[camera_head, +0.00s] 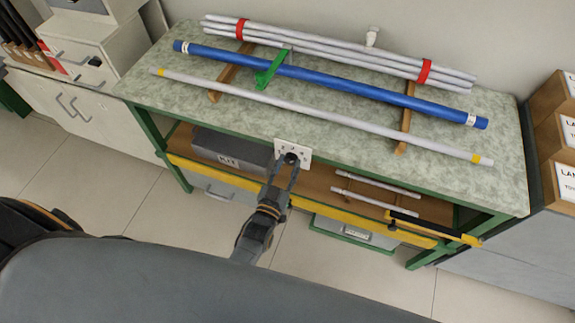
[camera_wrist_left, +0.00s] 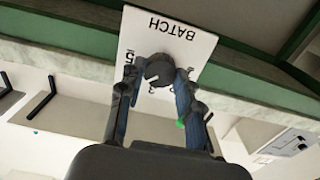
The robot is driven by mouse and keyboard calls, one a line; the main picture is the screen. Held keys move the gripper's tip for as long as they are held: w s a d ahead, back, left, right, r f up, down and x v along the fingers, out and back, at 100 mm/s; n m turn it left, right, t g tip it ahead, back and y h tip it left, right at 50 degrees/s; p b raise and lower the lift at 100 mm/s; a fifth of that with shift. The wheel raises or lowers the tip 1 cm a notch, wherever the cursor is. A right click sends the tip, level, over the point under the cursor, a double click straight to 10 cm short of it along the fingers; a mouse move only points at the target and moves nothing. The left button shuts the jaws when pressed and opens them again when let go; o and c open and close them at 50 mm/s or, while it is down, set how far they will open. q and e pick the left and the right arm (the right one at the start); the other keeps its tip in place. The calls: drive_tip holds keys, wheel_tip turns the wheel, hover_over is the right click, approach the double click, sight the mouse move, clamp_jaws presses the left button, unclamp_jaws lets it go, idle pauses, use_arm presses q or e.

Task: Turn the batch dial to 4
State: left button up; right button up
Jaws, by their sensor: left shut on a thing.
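The batch dial is a dark round knob on a white plate (camera_head: 304,151) at the bench's front edge. In the left wrist view the plate (camera_wrist_left: 150,36) reads BATCH upside down, with a 5 to the left of the knob and other digits partly hidden. My left gripper (camera_head: 289,164) reaches up to the plate. In the left wrist view its fingers (camera_wrist_left: 157,84) are shut on the dial knob (camera_wrist_left: 158,68), one on each side. The knob's pointer and set number cannot be made out. My right gripper is not in view.
On the bench top (camera_head: 140,88) lie a blue rod (camera_head: 340,87), a thin grey rod (camera_head: 330,118) and a red-banded rod bundle (camera_head: 330,51). A yellow rail (camera_head: 225,179) runs below the bench front. A dark box (camera_head: 225,147) and two short rods sit on the shelf.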

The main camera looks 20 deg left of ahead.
use_arm(q)
drive_tip(key=o, duration=1.1)
drive_tip(key=shift+o, duration=0.2)
drive_tip(key=s, duration=1.2)
drive_tip(key=shift+a, duration=0.2)
drive_tip(key=shift+f, duration=0.1)
